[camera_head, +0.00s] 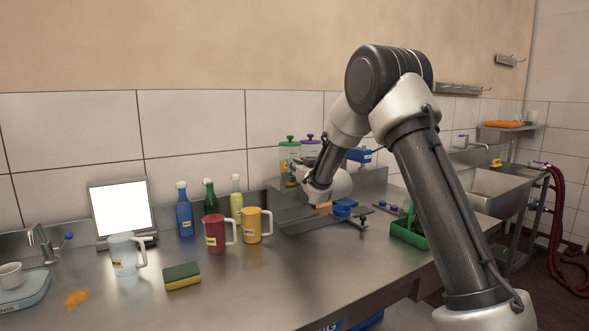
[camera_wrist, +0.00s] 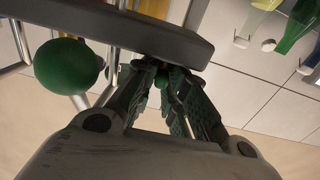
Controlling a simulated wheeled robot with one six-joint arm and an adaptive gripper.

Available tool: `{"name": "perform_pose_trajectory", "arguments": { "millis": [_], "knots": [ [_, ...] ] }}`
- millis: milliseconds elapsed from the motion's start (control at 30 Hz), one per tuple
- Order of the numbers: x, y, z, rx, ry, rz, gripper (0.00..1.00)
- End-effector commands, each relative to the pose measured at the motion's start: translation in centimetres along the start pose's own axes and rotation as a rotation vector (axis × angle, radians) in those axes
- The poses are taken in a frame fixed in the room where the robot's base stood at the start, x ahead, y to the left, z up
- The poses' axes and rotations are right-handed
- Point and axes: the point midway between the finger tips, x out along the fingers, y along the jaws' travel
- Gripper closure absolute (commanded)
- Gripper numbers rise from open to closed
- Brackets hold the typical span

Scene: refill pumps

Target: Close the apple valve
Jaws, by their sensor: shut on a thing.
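A clear dispenser with a green lid (camera_head: 290,152) stands at the back of the counter, partly behind my arm. My gripper (camera_head: 298,178) is in front of it, and its fingers are hard to make out in the head view. In the wrist view my gripper (camera_wrist: 163,88) is shut on a small green part, seemingly the apple valve (camera_wrist: 162,76). The fingers hide most of it, so its turn angle cannot be told. A round green knob (camera_wrist: 68,66) shows at left, and a dark bar crosses above the fingers.
A purple-lidded dispenser (camera_head: 310,140) stands next to the green one. Blue, green and yellow bottles, a red mug (camera_head: 214,233) and a yellow mug (camera_head: 252,225) stand to the left. A green crate (camera_head: 408,235) is at right.

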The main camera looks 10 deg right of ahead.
Motion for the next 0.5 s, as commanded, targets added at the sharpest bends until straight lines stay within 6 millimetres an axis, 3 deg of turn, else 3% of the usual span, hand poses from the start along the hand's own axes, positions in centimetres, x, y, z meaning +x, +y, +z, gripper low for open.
{"name": "perform_pose_trajectory", "arguments": {
  "millis": [500],
  "knots": [
    [0.25, -0.87, -0.09, 0.002, 0.001, 0.373, 1.00]
  ]
}}
